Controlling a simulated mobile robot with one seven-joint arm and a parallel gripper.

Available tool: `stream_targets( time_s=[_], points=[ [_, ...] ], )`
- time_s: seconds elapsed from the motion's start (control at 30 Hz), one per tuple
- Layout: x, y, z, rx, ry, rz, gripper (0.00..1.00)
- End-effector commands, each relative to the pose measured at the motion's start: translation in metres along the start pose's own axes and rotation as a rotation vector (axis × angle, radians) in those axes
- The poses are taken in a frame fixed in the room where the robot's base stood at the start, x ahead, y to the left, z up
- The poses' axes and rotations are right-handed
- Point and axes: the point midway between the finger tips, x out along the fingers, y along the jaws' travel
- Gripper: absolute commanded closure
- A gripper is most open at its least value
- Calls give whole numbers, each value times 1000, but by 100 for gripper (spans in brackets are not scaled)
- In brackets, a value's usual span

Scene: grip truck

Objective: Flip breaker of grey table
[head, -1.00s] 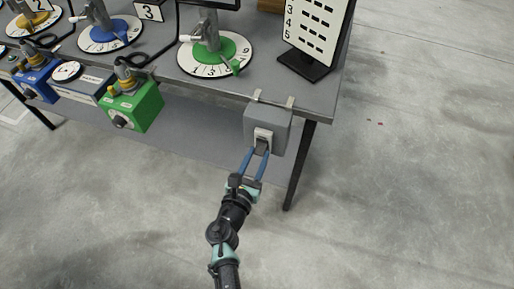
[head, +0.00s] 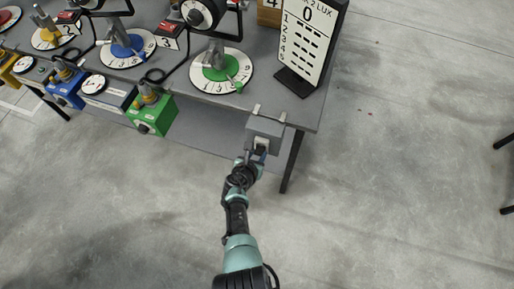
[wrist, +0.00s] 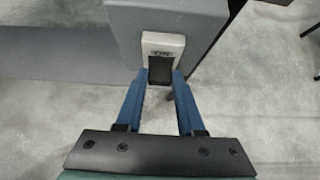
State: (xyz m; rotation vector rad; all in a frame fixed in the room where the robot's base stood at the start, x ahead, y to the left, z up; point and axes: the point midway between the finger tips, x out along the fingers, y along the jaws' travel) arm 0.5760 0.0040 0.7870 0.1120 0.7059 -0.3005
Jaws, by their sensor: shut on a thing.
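The breaker box (head: 265,132) is a grey box hung by two clips on the front edge of the grey table (head: 302,112), near its right corner. It fills the top of the wrist view (wrist: 195,18). A pale switch plate (wrist: 163,42) with a dark rocker or lever (wrist: 160,70) is on its front. My gripper (wrist: 160,76) has its two blue fingers on either side of the dark switch part, shut on it. In the head view my gripper (head: 255,157) is at the box front, its fingertips partly hidden. The switch's up or down position is unclear.
A green dial (head: 221,68), a blue dial (head: 127,46) and a green box (head: 152,115) are to the left. A table leg (head: 291,162) is just right of my gripper. The floor around is clear.

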Motion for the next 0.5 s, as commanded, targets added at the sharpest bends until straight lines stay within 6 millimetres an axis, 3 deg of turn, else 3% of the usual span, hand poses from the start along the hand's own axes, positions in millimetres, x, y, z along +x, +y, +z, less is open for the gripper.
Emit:
stream_targets(
  time_s=[0.03,0.5],
  points=[
    [-4,1,8,0,28,1,100],
    [0,-2,14,1,229,-6,100]
  ],
)
